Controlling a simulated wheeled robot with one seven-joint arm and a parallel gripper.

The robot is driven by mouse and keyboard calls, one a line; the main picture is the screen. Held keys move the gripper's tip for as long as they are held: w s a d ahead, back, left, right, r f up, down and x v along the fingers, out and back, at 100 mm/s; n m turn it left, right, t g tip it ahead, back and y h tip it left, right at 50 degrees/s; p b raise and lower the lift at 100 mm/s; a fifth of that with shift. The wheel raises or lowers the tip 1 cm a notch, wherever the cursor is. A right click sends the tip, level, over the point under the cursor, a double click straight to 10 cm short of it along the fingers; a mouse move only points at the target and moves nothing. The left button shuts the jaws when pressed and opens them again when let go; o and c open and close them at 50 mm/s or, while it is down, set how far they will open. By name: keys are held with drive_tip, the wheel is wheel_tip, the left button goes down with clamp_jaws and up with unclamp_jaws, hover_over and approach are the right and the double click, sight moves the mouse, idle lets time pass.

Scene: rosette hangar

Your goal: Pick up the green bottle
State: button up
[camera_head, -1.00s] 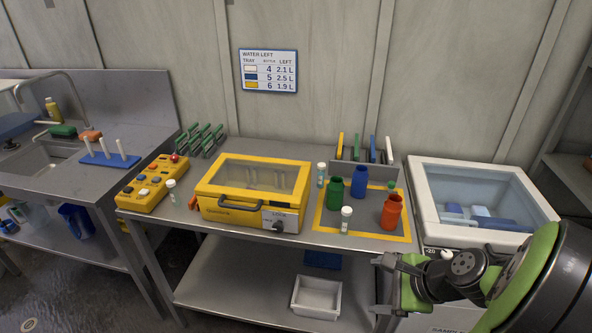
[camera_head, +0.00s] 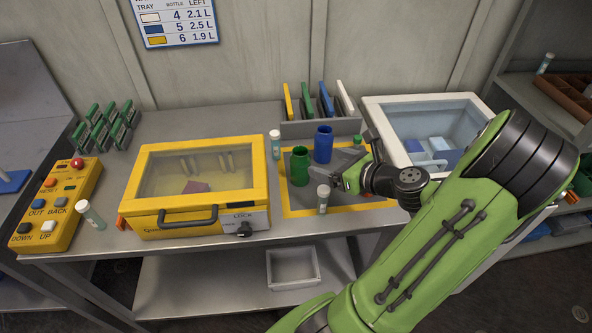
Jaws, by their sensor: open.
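The green bottle (camera_head: 300,167) stands upright on the yellow-bordered mat (camera_head: 296,210) on the metal bench. It is open-topped, with a narrower neck. My gripper (camera_head: 338,172) is just right of the green bottle, its fingers open and pointing left toward it. The fingers look empty, and I see a small gap between them and the bottle. The blue bottle (camera_head: 323,145) stands behind, to the right of the green one.
A white-capped vial (camera_head: 323,199) stands in front of my gripper, and another vial (camera_head: 275,145) stands behind the green bottle. The yellow lidded box (camera_head: 205,221) is close on the left. A rack (camera_head: 312,129) of coloured plates and a white-rimmed chest (camera_head: 395,103) stand behind.

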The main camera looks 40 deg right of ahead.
sight(306, 157)
drive_tip(key=b+x, duration=0.1)
drive_tip(key=x, duration=0.5)
drive_tip(key=shift+f, duration=0.15)
drive_tip(key=b+x, duration=0.2)
drive_tip(key=x, duration=0.3)
drive_tip(key=shift+w+a+f, duration=0.1)
drive_tip(key=shift+f, duration=0.1)
drive_tip(key=shift+r, duration=0.1)
drive_tip(key=c, duration=1.3)
